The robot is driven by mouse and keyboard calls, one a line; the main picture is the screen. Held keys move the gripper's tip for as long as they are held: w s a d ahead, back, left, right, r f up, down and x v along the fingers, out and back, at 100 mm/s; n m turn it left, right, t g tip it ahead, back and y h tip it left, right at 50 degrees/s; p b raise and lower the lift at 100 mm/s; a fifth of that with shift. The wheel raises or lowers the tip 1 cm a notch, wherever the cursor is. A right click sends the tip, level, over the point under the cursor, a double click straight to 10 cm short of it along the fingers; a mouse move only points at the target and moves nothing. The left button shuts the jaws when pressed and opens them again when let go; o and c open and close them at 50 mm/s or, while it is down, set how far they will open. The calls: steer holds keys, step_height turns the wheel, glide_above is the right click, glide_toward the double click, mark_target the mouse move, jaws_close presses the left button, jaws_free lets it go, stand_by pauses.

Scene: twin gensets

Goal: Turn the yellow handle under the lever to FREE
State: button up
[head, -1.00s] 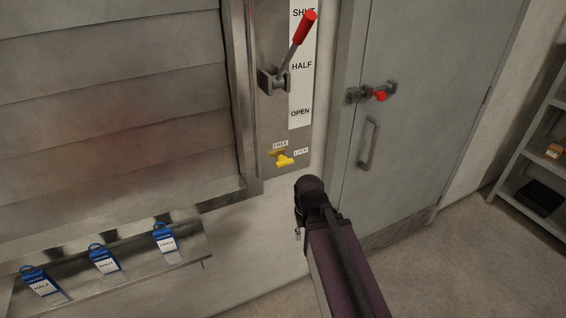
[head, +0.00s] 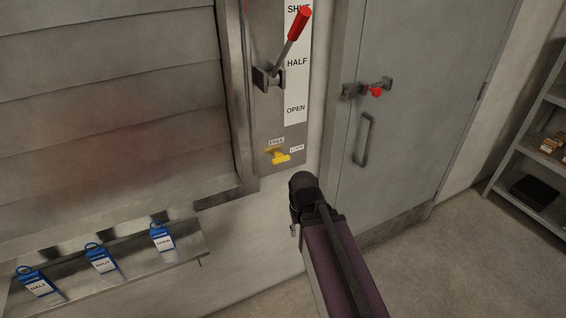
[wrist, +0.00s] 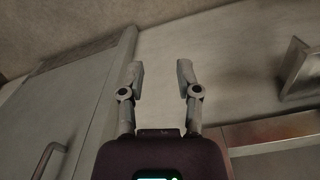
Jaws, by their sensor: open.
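The yellow handle (head: 278,156) sits on the grey metal plate below the red-gripped lever (head: 299,26). A FREE label (head: 276,142) is above it and a LOCK label (head: 297,148) is to its right. The lever slants up, with its grip between SHUT and HALF. My gripper (wrist: 160,75) is open and empty in the wrist view, its two fingers apart in front of a bare wall. In the head view my arm's end is below and right of the handle, apart from it; the fingers are mostly hidden there. The handle does not show in the wrist view.
A grey door (head: 420,90) with a red-knobbed latch (head: 375,91) and a pull handle stands to the right. A shelf (head: 530,190) stands at far right. Bare wall lies below the plate.

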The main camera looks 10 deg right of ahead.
steer(key=m+t+y+b, duration=1.1)
steer(key=t+b, duration=0.2)
steer(key=t, duration=0.1)
glide_toward(283, 161)
steer(key=v, duration=0.3)
steer(key=shift+w+f, duration=0.1)
steer(key=shift+f, duration=0.1)
steer(key=shift+n, duration=0.3)
steer(key=x, duration=1.4)
steer(key=shift+r, duration=0.1)
